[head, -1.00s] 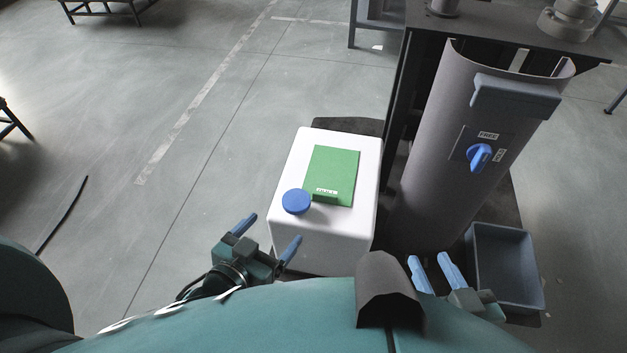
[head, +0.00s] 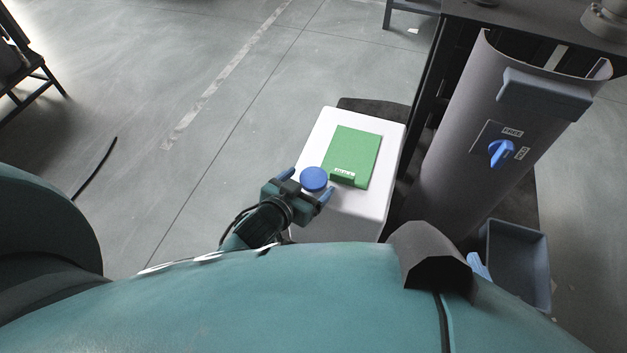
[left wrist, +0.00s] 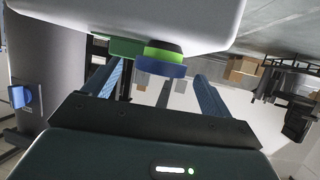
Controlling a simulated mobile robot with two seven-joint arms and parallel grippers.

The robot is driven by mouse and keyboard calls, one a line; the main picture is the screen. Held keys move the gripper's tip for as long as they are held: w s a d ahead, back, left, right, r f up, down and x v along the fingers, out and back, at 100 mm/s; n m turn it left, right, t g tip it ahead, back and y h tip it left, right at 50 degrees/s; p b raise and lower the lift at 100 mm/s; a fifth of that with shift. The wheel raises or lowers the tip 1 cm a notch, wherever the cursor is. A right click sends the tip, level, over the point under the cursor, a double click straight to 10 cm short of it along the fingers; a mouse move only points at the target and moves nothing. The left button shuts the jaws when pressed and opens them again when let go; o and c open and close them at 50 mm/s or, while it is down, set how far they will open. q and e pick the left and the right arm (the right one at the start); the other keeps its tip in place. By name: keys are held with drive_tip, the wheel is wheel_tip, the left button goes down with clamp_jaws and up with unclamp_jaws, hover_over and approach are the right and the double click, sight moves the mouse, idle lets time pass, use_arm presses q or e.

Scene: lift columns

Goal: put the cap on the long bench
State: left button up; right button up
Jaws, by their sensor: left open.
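The blue cap (head: 314,179) sits on the top of a white box-shaped container (head: 340,214), beside a green panel (head: 362,150). In the left wrist view, which looks upside down, the cap (left wrist: 165,69) shows a blue disc with green and black bands against the container. My left gripper (head: 306,187) is open at the cap, one finger on either side of it in the picture; I cannot tell if they touch it. Only a blue finger of my right gripper (head: 478,266) shows past my body. I cannot tell which surface is the long bench; a dark tabletop (head: 535,22) lies upper right.
A grey column (head: 455,150) with a blue knob (head: 502,153) stands right of the container. A grey bin (head: 517,262) is at its foot. A dark frame (head: 25,65) stands upper left, and a black cable (head: 97,167) lies on otherwise open floor.

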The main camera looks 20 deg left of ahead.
sight(312, 179)
use_arm(q)
drive_tip(key=x, duration=0.3)
drive_tip(key=shift+w, duration=0.2)
drive_tip(key=shift+c, duration=0.2)
drive_tip(key=c, duration=1.1)
